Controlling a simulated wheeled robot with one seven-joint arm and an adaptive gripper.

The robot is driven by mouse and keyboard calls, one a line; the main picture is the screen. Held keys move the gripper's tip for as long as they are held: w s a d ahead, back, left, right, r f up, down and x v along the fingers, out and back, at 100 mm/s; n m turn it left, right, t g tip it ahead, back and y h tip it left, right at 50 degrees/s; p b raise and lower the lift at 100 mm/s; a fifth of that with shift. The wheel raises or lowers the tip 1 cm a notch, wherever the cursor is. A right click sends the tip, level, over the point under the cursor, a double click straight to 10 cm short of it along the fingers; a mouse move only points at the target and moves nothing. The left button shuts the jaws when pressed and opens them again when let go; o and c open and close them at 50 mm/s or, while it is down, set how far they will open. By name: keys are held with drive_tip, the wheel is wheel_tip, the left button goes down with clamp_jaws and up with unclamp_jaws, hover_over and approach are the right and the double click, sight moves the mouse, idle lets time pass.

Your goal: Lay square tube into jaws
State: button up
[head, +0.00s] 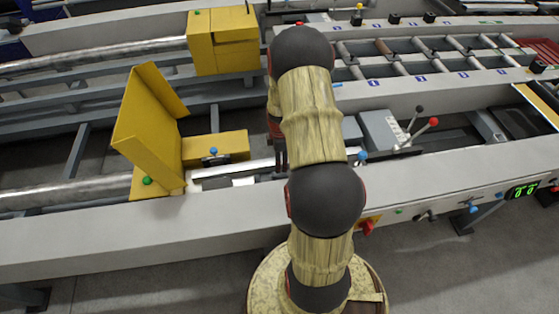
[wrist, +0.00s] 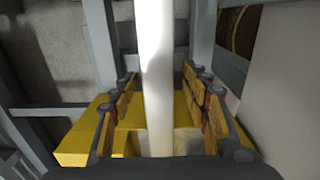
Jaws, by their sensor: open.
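A pale square tube (wrist: 158,60) runs lengthwise between the fingers of my gripper (wrist: 160,78) in the wrist view, with a gap on both sides. My gripper is open and not closed on it.
A tall yellow guard (head: 148,115) stands left of the strip, and a yellow box (head: 222,45) sits farther back. Yellow surfaces (wrist: 75,145) lie under my fingers in the wrist view. A roller conveyor (head: 410,55) is at the back right. The grey front beam (head: 80,235) has bare room.

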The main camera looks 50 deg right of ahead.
drive_tip(key=shift+o, duration=0.2)
drive_tip(key=shift+a+f, duration=0.1)
wheel_tip(320, 180, up, 12)
idle(0.5)
idle(0.5)
